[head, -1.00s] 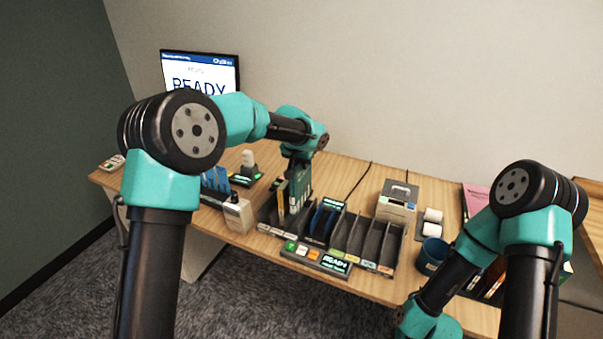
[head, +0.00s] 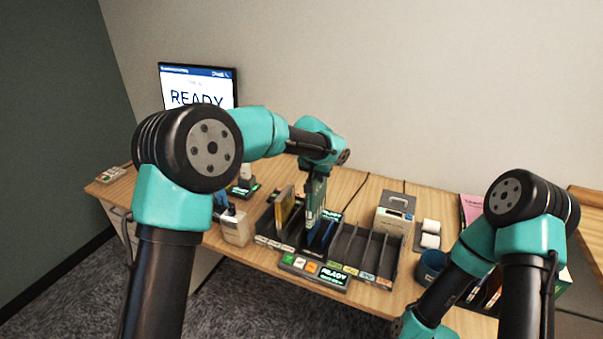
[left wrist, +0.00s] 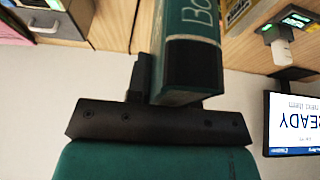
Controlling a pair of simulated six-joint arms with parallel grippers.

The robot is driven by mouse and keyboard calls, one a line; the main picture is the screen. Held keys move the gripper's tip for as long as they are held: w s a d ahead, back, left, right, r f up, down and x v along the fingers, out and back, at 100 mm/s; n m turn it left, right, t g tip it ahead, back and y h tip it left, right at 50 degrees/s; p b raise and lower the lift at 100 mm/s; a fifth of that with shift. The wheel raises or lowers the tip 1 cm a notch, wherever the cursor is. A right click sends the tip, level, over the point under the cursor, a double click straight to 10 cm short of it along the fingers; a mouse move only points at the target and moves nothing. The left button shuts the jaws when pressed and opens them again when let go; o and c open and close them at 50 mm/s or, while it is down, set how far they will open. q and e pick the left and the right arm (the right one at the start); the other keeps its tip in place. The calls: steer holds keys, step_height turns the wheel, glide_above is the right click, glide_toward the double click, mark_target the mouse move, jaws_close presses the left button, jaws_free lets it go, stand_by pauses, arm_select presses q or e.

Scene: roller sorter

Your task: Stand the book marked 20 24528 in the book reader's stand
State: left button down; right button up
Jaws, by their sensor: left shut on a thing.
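My left gripper (head: 316,180) is shut on a dark green book (head: 313,203) and holds it upright over the middle of the slotted rack (head: 396,268). In the left wrist view the book (left wrist: 188,28) sits against the gripper, with part of a white title on its spine. I cannot read a number on it. A yellowish book (head: 285,207) and a blue one (head: 325,235) stand in the rack on either side of it. Which part is the book reader's stand I cannot tell for certain. My right arm reaches to the bottom edge, and its gripper is out of view.
A READY panel (head: 314,272) lies at the rack's front. A monitor (head: 198,88) stands at the back left.

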arm_select(q)
steer(key=shift+s+d+r, duration=0.1)
steer(key=shift+s+d, duration=0.05)
steer(key=shift+d, duration=0.35)
steer(key=shift+s+d, duration=0.15)
steer(key=shift+d, duration=0.35)
step_height(320, 180, down, 9)
stand_by(0.5)
steer(key=shift+f, duration=0.7)
stand_by(0.4)
steer(key=c, duration=0.9)
jaws_free()
steer(key=v, duration=1.7)
steer(key=shift+a+r, duration=0.1)
steer(key=shift+r, duration=0.15)
